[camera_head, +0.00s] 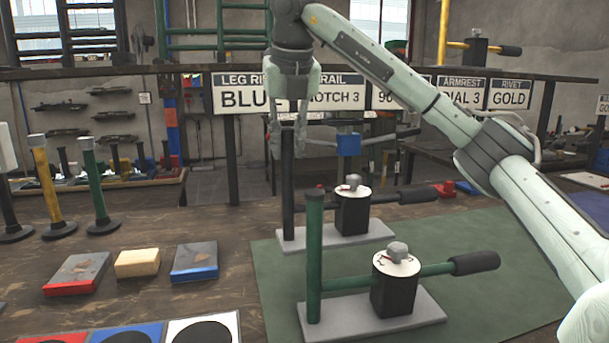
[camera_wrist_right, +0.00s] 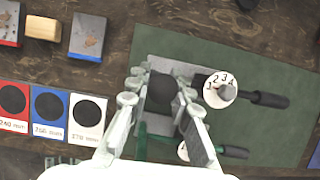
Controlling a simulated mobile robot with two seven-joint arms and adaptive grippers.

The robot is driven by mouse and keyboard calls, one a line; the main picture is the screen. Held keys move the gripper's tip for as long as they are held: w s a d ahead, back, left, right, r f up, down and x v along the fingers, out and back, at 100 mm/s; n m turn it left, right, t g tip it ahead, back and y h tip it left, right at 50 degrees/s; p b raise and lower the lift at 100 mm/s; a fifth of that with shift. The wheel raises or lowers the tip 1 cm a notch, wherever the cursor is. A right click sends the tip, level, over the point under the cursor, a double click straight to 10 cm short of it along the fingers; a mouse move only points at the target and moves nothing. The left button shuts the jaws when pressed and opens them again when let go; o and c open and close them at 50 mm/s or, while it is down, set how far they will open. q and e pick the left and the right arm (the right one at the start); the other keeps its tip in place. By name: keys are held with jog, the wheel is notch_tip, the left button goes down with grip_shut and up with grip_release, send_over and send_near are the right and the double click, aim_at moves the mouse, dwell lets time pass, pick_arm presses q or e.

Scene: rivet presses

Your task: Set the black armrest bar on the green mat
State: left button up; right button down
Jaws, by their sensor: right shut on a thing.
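The black armrest bar (camera_head: 288,190) stands upright at the left end of a grey base plate on the green mat (camera_head: 470,225). Its lower end appears to meet the plate; whether it bears on it I cannot tell. My right gripper (camera_head: 288,140) points down and is shut on the bar's top. In the wrist view, the bar's round black top (camera_wrist_right: 163,90) shows between the fingers. Beside it are a black dial box (camera_head: 352,212) and a lever with a black grip. My left gripper is not in view.
A similar press with a green post (camera_head: 314,258) stands in front, close to the bar. Label signs (camera_head: 290,95) hang behind. The mat's right side is clear.

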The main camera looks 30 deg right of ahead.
jog(key=d+f, duration=0.1)
jog(key=s+f, duration=0.1)
jog(key=f, duration=0.1)
jog(key=d+f, duration=0.1)
jog(key=f, duration=0.1)
jog(key=shift+s+d+f, duration=0.15)
jog(key=shift+s+d, duration=0.15)
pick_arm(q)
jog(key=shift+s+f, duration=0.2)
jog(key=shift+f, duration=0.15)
pick_arm(e)
jog(key=shift+f, duration=0.25)
jog(key=c, duration=1.8)
grip_release()
jog(key=shift+f, duration=0.1)
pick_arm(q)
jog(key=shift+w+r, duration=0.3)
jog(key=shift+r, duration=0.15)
pick_arm(e)
jog(key=o, duration=0.4)
jog(key=shift+o, duration=0.2)
